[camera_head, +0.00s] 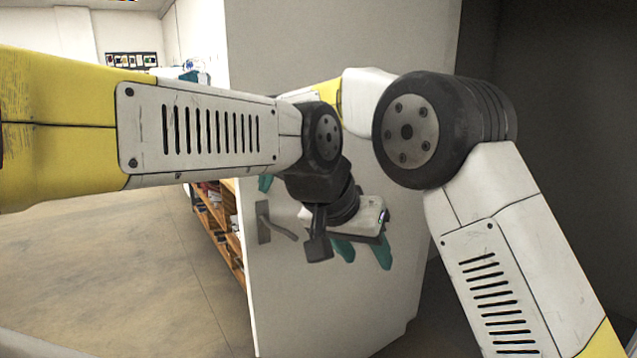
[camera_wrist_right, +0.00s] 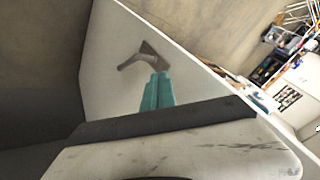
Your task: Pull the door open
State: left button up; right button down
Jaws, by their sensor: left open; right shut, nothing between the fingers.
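The door (camera_head: 330,310) is a pale grey panel in the middle of the head view, standing ajar with its free edge to the left. Its grey lever handle (camera_head: 279,223) is near that edge. My left gripper (camera_head: 364,254), with teal fingers apart and empty, is in front of the door, right of the handle. My right gripper (camera_head: 265,183) is mostly hidden behind my left arm; a teal tip shows above the handle. In the right wrist view its teal fingers (camera_wrist_right: 157,91) are together and point at the handle (camera_wrist_right: 145,57); I cannot tell whether they touch it.
A wooden shelf (camera_head: 222,222) with items stands beyond the door's free edge. Open concrete floor (camera_head: 110,275) lies to the left. A dark grey surface (camera_head: 570,110) is at the right. My two arms cross in front of the door.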

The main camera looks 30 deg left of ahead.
jog(key=s+d+r, duration=0.1)
jog(key=s+r, duration=0.4)
jog(key=r, duration=0.3)
jog(key=shift+d, duration=0.35)
